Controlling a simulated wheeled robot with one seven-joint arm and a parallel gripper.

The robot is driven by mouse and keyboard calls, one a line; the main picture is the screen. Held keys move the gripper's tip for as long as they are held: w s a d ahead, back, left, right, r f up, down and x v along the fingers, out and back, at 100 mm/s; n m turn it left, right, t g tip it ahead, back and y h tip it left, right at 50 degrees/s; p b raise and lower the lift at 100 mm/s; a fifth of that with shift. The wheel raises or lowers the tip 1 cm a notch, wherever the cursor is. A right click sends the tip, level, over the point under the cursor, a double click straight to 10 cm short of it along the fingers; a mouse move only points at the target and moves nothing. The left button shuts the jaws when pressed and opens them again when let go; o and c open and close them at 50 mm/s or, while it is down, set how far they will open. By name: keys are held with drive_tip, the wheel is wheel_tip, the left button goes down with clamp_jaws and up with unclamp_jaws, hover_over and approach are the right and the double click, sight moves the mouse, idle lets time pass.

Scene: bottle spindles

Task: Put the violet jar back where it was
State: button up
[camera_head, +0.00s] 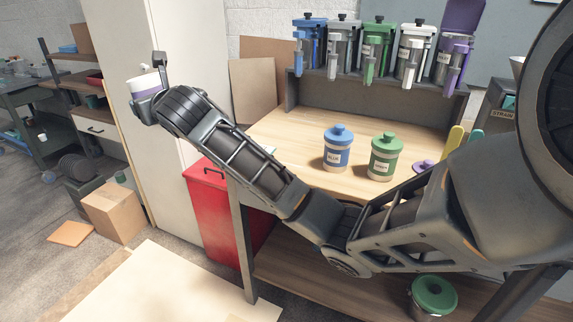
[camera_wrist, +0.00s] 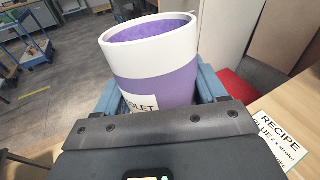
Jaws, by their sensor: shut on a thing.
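The violet jar (camera_wrist: 158,80) is in my gripper, with a violet body, a white band at the top and a label partly reading "OLET". Its top is open, with no lid on it, and the inside looks violet. My gripper (camera_head: 150,100) is shut on the jar and holds it up at the left, beyond the table's left end, in front of a pale cabinet. The jar (camera_head: 145,83) shows only in part in the head view. A small violet piece (camera_head: 424,166), perhaps a lid, lies on the table (camera_head: 290,130), partly hidden by my arm.
A lidded blue jar (camera_head: 337,150) and green jar (camera_head: 384,157) stand on the table. Several coloured dispensers line the back shelf; the violet one (camera_head: 455,55) is rightmost. A red bin (camera_head: 215,215) stands left of the table. A recipe card (camera_wrist: 285,140) shows in the wrist view.

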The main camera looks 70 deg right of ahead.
drive_tip(key=s+d+f+m+g+h+b, duration=0.2)
drive_tip(key=s+d+f+m+g+h, duration=0.15)
drive_tip(key=s+d, duration=0.85)
drive_tip(key=s+d+f+m+g+h+b, duration=0.1)
drive_tip(key=s+d+f+m+g+h, duration=0.3)
drive_tip(key=s+d, duration=0.85)
drive_tip(key=shift+m+t+h, duration=0.25)
drive_tip(key=shift+t, duration=0.3)
drive_tip(key=s+f, duration=0.1)
drive_tip(key=f, duration=0.1)
drive_tip(key=s+a+f, duration=0.1)
drive_tip(key=f, duration=0.1)
drive_tip(key=s+f+b, duration=0.1)
drive_tip(key=f, duration=0.2)
drive_tip(key=shift+a, duration=0.3)
drive_tip(key=shift+f+b, duration=0.5)
drive_tip(key=shift+f, duration=1.65)
drive_tip(key=shift+f, duration=0.25)
